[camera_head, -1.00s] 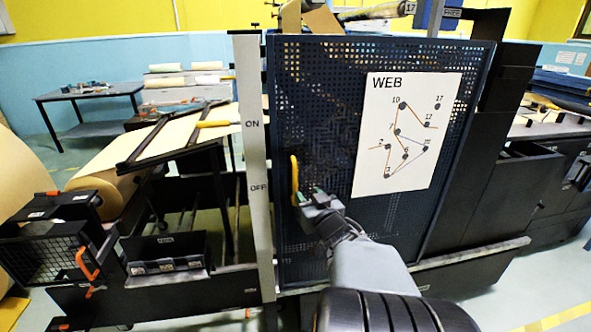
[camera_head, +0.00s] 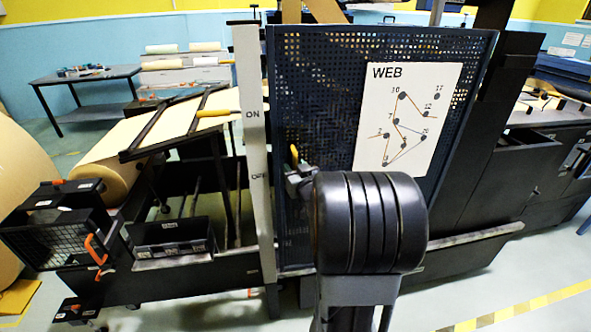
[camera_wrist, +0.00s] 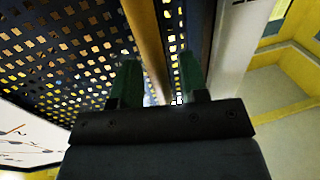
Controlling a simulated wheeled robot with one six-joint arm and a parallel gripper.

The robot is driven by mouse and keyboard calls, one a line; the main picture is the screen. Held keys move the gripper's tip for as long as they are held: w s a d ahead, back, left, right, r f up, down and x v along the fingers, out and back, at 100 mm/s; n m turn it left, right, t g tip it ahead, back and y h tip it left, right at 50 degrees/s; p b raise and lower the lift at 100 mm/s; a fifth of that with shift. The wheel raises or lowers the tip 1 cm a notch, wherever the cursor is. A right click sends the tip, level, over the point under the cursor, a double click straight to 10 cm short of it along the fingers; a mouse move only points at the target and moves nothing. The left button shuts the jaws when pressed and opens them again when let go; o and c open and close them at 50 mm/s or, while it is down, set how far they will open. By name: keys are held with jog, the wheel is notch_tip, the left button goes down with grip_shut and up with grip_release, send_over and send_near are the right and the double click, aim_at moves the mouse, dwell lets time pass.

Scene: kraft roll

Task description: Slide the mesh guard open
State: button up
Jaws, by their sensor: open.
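The dark blue mesh guard (camera_head: 330,75) stands upright beside a pale post (camera_head: 256,130) marked ON and OFF. Its yellow handle (camera_head: 294,152) is near its left edge; only the top shows in the head view, with my arm covering the rest. In the wrist view the handle (camera_wrist: 143,40) runs down toward the space between the two green fingers of my gripper (camera_wrist: 160,85). The fingers are apart, one on each side of it; I cannot tell whether they touch it. In the head view my gripper (camera_head: 298,180) is at the handle, partly hidden by my arm.
A white WEB diagram sheet (camera_head: 408,115) is on the guard's face. Left of the post are a paper roll (camera_head: 105,165) and a black mesh box (camera_head: 60,235) with an orange handle. Open floor (camera_head: 500,285) lies at the lower right.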

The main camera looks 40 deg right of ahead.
jog(key=shift+c, duration=0.5)
grip_shut()
